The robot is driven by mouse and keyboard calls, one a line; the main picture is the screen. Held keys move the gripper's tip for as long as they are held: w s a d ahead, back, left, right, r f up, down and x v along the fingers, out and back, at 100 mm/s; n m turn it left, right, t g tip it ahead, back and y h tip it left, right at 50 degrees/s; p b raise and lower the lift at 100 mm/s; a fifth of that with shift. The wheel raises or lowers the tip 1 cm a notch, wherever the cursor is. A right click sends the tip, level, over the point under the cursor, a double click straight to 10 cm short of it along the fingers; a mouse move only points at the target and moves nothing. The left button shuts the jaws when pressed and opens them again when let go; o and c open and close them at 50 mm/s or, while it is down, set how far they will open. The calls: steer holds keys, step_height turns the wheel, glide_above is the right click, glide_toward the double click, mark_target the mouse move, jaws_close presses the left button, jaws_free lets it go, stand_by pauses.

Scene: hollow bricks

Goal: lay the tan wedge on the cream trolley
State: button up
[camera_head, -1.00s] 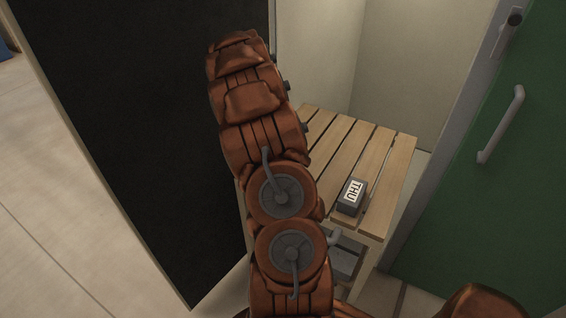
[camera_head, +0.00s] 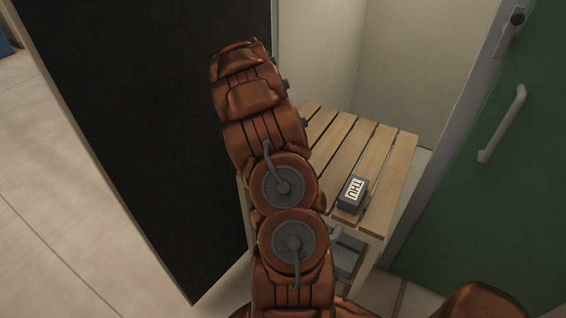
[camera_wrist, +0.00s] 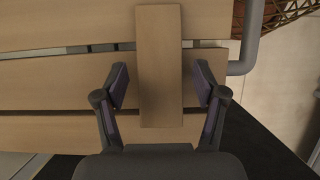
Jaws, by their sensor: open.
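In the wrist view the tan wedge (camera_wrist: 160,52) shows as a long plain wooden piece lying across the slats of a wooden slatted table (camera_wrist: 60,97). My gripper (camera_wrist: 162,78) is open, with one finger on each side of the wedge's near part and a visible gap on both sides. In the head view my arm hides the gripper and the wedge. The cream trolley cannot be made out in either view.
A green door (camera_head: 500,200) with a handle stands right. A dark panel (camera_head: 120,130) stands left of my arm.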

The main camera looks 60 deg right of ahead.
steer(key=b+v, duration=0.2)
steer(key=v, duration=0.8)
steer(key=shift+r, duration=0.15)
steer(key=shift+b+v, duration=0.3)
steer(key=shift+v, duration=0.65)
steer(key=shift+a, duration=0.1)
